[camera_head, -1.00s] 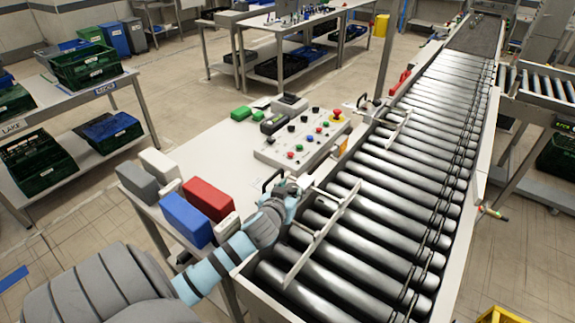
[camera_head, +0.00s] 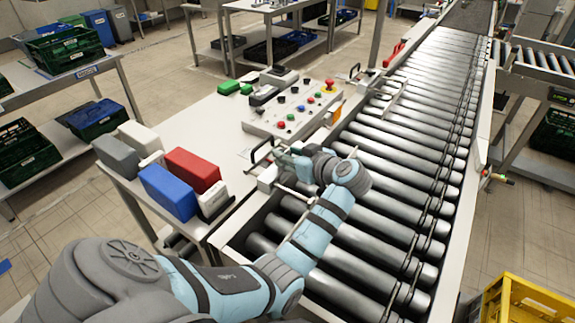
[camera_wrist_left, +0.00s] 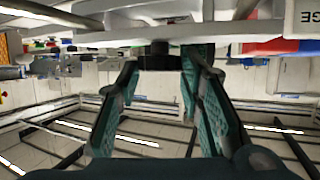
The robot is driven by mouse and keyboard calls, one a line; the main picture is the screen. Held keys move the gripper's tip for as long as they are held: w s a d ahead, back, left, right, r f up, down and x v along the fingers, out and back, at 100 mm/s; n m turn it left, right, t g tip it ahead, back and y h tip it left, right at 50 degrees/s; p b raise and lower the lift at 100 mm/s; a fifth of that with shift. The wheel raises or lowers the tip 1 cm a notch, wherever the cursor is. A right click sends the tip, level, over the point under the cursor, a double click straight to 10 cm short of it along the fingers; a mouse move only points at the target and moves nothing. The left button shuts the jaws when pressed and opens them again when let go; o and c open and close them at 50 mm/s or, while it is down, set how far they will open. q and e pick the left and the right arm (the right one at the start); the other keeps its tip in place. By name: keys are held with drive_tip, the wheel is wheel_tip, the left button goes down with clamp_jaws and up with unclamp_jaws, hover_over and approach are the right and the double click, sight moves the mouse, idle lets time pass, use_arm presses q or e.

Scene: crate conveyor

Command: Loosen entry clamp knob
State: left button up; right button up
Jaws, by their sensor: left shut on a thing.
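The entry clamp, with its black looped handle (camera_head: 262,150), stands on the conveyor's near-left edge beside the control panel. My left gripper (camera_head: 287,164) reaches it from the roller side. In the left wrist view, a short black knob (camera_wrist_left: 158,57) sits under a pale bar, between the tips of the teal fingers (camera_wrist_left: 160,70). The left gripper is shut on this knob. In the head view the fingers hide the knob. My right gripper is not in view.
A control panel (camera_head: 290,113) with coloured buttons stands just behind the clamp. Red (camera_head: 192,170) and blue (camera_head: 167,193) blocks stand on the table to the left. A second clamp (camera_head: 356,76) is farther along the conveyor (camera_head: 410,128). A yellow crate (camera_head: 515,300) is at lower right.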

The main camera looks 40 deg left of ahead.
use_arm(q)
drive_tip(key=shift+w+n+g+b, duration=0.2)
drive_tip(key=shift+n+g+b, duration=0.75)
drive_tip(key=shift+b, duration=0.25)
drive_tip(key=o, duration=0.9)
drive_tip(key=shift+o, duration=1.3)
drive_tip(key=shift+a, duration=0.2)
drive_tip(key=v, duration=0.7)
drive_tip(key=shift+d, duration=0.35)
